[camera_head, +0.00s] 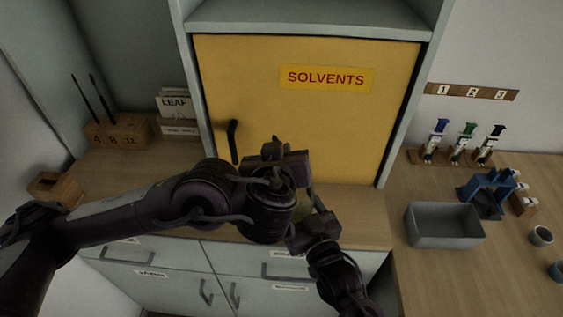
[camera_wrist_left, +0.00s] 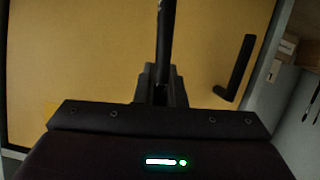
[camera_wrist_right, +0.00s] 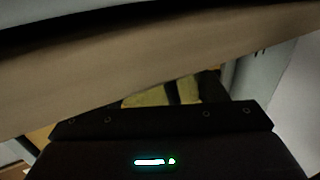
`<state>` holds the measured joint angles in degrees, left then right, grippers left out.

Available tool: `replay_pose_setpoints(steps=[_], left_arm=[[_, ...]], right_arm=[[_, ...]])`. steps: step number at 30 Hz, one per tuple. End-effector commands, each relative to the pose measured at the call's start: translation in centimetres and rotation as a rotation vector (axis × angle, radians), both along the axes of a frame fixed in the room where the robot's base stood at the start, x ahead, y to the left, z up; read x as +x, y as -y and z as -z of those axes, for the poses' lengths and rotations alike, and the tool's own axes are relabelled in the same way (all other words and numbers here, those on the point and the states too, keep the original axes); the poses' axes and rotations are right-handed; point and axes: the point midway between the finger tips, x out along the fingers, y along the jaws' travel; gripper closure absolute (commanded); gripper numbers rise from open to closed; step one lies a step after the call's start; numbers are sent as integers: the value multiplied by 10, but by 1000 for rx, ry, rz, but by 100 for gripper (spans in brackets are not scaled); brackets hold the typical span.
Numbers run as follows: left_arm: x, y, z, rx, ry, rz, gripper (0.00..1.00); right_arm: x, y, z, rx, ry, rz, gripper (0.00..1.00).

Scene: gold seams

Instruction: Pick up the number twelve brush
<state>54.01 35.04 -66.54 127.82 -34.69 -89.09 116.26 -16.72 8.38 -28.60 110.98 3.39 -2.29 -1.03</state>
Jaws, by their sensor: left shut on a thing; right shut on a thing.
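The brush block (camera_head: 118,133) at the left is marked 4, 8 and 12. Two dark handles (camera_head: 103,97) stand in it, and no handle shows at the 12 mark. My left gripper (camera_head: 296,165) is in front of the yellow door. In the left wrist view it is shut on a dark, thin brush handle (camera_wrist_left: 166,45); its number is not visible. My right gripper (camera_head: 312,228) is low, close to the left one. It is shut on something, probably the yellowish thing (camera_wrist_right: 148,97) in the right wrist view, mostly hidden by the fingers.
The yellow SOLVENTS door (camera_head: 330,125) is closed, with a dark handle (camera_head: 233,141). A grey bin (camera_head: 444,226), a blue stand (camera_head: 487,193) and small cups (camera_head: 541,236) are on the right counter. A small wooden block (camera_head: 55,188) stands at left. My arms cover the middle counter.

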Motion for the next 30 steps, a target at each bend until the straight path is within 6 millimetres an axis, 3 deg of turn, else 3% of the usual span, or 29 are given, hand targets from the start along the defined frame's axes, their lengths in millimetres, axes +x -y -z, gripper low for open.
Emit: replay_pose_setpoints(steps=[12, 16, 21, 30], left_arm=[[0, 2, -100, -13, 0, 1, 100], [0, 1, -123, -9, 1, 1, 100], [0, 1, -141, -4, 0, 0, 100], [0, 0, -145, -1, -1, 0, 100]], right_arm=[[0, 0, 0, 0, 0, 0, 64], [0, 0, 0, 0, 0, 0, 64], [0, 0, 0, 0, 0, 0, 64], [0, 0, 0, 0, 0, 0, 64]])
